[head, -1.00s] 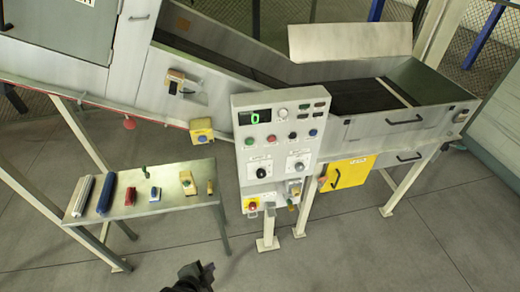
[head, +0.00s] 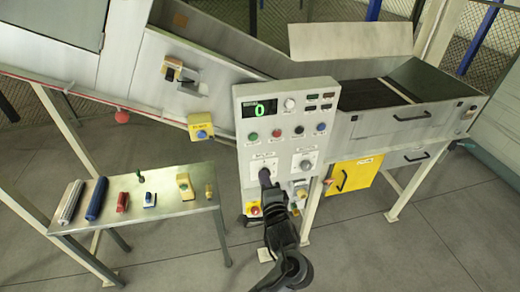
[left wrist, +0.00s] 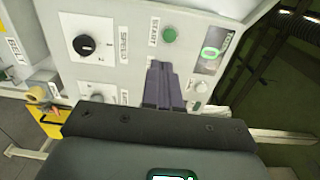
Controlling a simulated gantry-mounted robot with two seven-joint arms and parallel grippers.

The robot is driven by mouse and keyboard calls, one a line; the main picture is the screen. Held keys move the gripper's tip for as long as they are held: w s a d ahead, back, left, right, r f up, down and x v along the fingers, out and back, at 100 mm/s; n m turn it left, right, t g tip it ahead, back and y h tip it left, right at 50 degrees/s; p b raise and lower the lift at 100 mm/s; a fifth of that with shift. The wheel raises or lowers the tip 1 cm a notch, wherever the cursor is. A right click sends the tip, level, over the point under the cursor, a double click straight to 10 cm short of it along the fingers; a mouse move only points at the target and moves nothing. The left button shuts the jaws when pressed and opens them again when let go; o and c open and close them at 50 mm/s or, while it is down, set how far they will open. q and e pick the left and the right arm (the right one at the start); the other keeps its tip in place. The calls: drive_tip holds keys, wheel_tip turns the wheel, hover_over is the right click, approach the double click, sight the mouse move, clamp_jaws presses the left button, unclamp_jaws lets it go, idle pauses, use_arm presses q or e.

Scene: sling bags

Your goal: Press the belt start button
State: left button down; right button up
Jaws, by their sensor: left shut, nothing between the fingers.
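The control panel (head: 285,150) stands upright in the middle of the head view. Its green button (head: 253,137), left end of the button row below the display, is uncovered; in the left wrist view it (left wrist: 169,35) is beside a label that seems to read START. My left gripper (head: 264,174) is shut and empty, its fingers in front of the panel below the green button, over the black knob's area. In the left wrist view the dark fingertips (left wrist: 161,67) point just short of the green button; contact with the panel cannot be told. My right gripper is out of view.
The display (head: 259,109) reads 0. Red (head: 276,134), black (head: 299,130) and blue (head: 320,128) buttons sit close beside the green one. A yellow-based red button (head: 253,209) is low on the panel. A side table (head: 160,212) with several small items stands left.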

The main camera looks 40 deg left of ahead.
sight(254, 139)
use_arm(q)
drive_tip(key=shift+w+r, duration=0.35)
drive_tip(key=shift+r, duration=0.5)
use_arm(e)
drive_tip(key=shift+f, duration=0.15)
use_arm(q)
drive_tip(key=p+x, duration=0.2)
drive_tip(key=x, duration=1.2)
drive_tip(key=shift+r, duration=0.1)
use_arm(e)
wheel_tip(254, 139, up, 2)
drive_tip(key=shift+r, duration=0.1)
